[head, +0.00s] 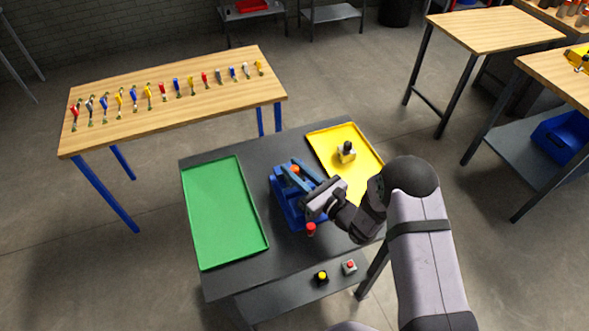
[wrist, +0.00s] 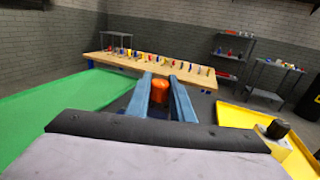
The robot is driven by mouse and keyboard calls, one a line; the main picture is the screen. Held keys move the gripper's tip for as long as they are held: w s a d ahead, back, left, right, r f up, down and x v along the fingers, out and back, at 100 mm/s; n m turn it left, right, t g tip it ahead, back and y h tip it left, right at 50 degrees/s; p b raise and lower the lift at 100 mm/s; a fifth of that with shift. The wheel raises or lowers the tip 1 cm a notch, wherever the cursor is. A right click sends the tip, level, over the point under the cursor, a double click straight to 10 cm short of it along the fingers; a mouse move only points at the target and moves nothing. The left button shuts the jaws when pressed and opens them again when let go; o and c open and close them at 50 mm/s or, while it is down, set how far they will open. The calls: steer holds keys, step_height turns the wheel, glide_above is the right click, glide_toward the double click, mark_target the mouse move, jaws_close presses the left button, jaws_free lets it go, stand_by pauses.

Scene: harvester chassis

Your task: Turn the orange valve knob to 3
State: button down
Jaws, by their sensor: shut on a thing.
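The orange valve knob (wrist: 159,91) sits between my gripper's two blue fingers in the wrist view. In the head view the knob (head: 295,169) shows as a small orange spot at the fingertips, on top of a blue fixture (head: 285,205) on the dark table. My gripper (head: 292,172) reaches in from the right and is shut on the knob. The fingers also show in the wrist view (wrist: 160,80). No number scale or pointer can be read in either view, so the knob's setting is not visible.
A green tray (head: 222,212) lies left of the fixture. A yellow tray (head: 322,148) on the right holds a small part with a black top (head: 347,149). A red knob (head: 311,229) stands at the fixture's front. A wooden bench (head: 190,112) with several coloured tools stands behind.

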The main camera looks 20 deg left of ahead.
mark_target(298, 172)
steer(key=shift+r, duration=0.1)
steer(key=c, duration=1.5)
jaws_free()
steer(key=shift+c, duration=0.2)
steer(key=shift+s+d+b, duration=0.25)
steer(key=shift+d+b, duration=0.05)
steer(key=shift+d, duration=0.2)
steer(key=shift+b+v, duration=1)
steer(key=shift+v, duration=2.1)
